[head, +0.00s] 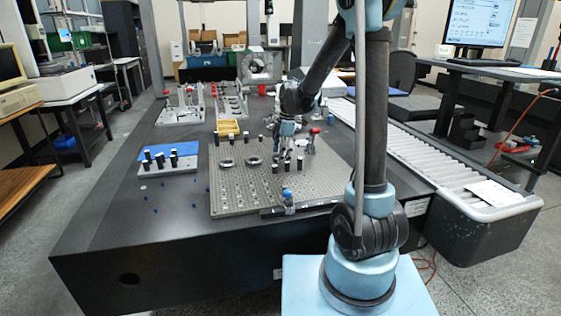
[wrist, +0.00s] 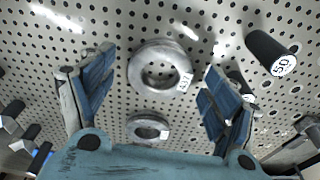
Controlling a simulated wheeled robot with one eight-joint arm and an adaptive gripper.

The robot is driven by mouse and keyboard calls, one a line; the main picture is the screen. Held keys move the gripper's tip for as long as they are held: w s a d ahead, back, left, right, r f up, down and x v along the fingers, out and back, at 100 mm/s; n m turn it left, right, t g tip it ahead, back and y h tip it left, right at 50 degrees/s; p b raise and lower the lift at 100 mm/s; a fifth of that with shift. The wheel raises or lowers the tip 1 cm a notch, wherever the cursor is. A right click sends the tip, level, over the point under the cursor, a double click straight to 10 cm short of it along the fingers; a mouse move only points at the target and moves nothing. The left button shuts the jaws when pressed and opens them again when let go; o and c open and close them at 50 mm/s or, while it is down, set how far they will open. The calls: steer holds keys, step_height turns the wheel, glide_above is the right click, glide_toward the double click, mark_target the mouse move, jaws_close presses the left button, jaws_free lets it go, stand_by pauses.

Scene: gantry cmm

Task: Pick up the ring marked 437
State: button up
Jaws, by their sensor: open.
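A grey metal ring (wrist: 140,70) lies flat on the perforated plate in the wrist view. Its small white label looks like 437. A second ring (wrist: 136,123) with a white tag lies closer to the gripper's palm, its marking too small to read. My gripper (wrist: 157,74) is open and empty, with its blue-padded fingers to either side of the labelled ring in the picture and apart from it. In the head view my gripper (head: 284,152) is over the plate, to the right of two rings (head: 225,163) (head: 252,160); I cannot tell which is marked 437 there.
The perforated plate (head: 232,202) lies on a dark granite table (head: 120,222). A black post marked 50 (wrist: 268,50) stands right of the ring in the wrist view. More black posts stand around. A block with black pegs (head: 170,163) is at left; a roller conveyor (head: 425,160) runs at right.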

steer(key=shift+c, duration=0.3)
steer(key=c, duration=1.4)
steer(key=shift+r, duration=0.1)
